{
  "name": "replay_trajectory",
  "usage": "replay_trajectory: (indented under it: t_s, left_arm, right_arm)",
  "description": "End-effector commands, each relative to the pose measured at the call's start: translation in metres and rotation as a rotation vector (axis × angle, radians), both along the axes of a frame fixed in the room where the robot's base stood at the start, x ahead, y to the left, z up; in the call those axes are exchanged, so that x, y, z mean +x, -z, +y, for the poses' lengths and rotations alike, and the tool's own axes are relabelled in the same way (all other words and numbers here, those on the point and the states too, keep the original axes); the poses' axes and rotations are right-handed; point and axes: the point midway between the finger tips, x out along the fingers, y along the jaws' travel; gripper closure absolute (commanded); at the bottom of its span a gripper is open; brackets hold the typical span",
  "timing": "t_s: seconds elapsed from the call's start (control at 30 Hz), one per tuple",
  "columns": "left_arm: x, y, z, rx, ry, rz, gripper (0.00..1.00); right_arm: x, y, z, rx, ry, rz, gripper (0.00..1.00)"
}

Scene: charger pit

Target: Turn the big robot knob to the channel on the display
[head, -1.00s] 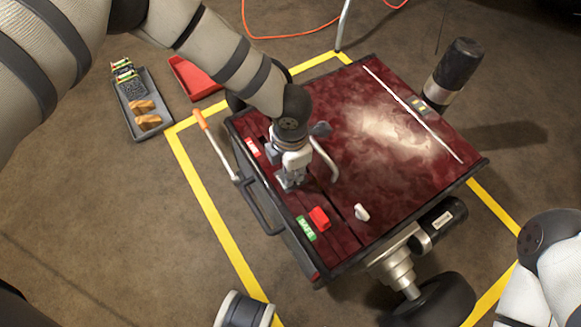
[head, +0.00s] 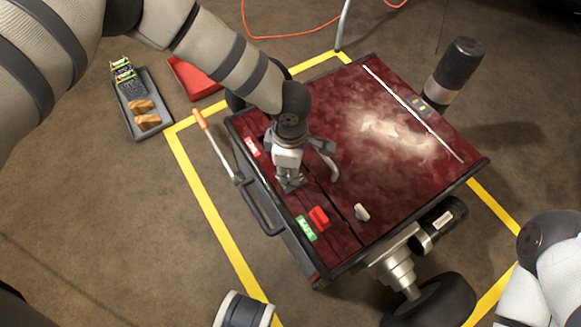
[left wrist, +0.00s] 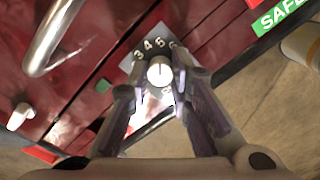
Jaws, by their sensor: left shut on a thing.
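The big robot (head: 400,160) is a low cart with a dark red, glossy top. My left gripper (head: 291,184) reaches down to its near left part and hides the knob in the head view. In the left wrist view, the round white knob (left wrist: 160,72) sits on a grey dial plate with the numbers 3, 4, 5 and 6 readable. My left gripper (left wrist: 160,90) is shut on the knob. The knob's thin mark seems to point near 5. A small panel with yellow marks (head: 418,104) is on the far right top, too small to read. My right gripper is out of view.
A curved metal handle (left wrist: 45,40) stands close to the gripper. A red switch (head: 319,217), white lever (head: 361,212) and green SAFE label (head: 306,228) are nearby. A grey tray (head: 127,90) lies on the floor.

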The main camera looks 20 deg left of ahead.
Motion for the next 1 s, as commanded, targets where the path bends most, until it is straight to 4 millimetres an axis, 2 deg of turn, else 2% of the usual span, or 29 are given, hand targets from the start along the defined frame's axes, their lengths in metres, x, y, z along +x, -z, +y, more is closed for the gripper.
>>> replay_trajectory:
  t_s: [0.53, 0.57, 0.63, 0.67, 0.9, 1.0]
  left_arm:
    - [-0.0012, 0.0005, 0.0006, 0.001, 0.023, 0.004, 1.00]
    - [-0.0012, 0.0006, 0.0006, 0.001, 0.023, 0.004, 0.79]
    - [-0.0011, 0.0005, 0.0005, 0.001, 0.023, 0.004, 0.63]
    - [-0.0011, 0.0005, 0.0005, 0.001, 0.023, 0.003, 0.61]
    - [-0.0004, 0.0001, 0.0002, 0.000, 0.023, 0.002, 0.61]
    - [0.0006, -0.0067, 0.0004, -0.001, 0.022, 0.001, 0.61]
  right_arm:
    - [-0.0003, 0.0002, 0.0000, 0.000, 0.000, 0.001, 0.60]
    - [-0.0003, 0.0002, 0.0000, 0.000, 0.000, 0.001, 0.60]
    - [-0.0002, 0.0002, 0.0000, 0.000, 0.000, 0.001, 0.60]
    - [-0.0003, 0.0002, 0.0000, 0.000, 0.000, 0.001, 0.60]
    - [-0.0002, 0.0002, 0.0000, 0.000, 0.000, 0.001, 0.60]
    - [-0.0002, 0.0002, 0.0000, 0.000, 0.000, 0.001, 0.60]
